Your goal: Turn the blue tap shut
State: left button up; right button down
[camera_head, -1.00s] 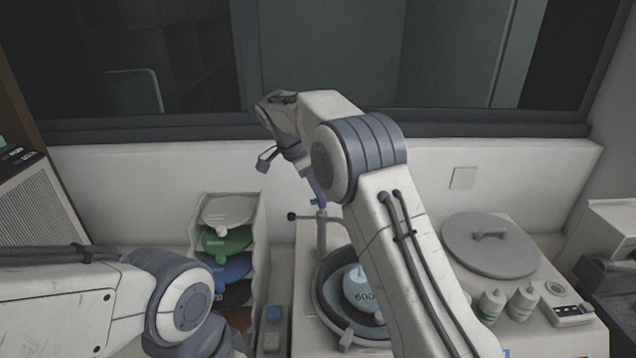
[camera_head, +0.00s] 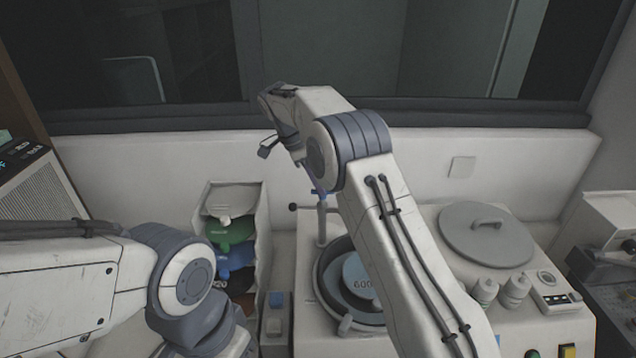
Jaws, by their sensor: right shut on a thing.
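The blue tap (camera_head: 321,192) is a small blue piece at the top of a grey upright post (camera_head: 322,222), behind the polishing bowl. My right arm reaches over from the right and bends down at the wrist. My right gripper (camera_head: 317,187) is at the tap and shut on it; its fingertips are small and partly hidden by my own arm. My left arm's links fill the lower left. My left gripper is out of the frame.
A round bowl with a blue disc (camera_head: 354,270) lies below the post, partly behind my right arm. A rack of coloured discs (camera_head: 264,215) stands to the left. A grey round lid (camera_head: 480,245) and small bottles (camera_head: 515,290) are at the right. A window is behind.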

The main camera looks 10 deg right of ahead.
jog(key=c, duration=0.9)
grip_release()
jog(key=shift+a+r, duration=0.1)
jog(key=shift+w+a+r, duration=0.1)
jog(key=shift+r, duration=0.15)
jog(key=p+v, duration=0.3)
jog(key=v, duration=0.6)
jog(key=shift+r, duration=0.4)
jog(key=shift+a, duration=0.1)
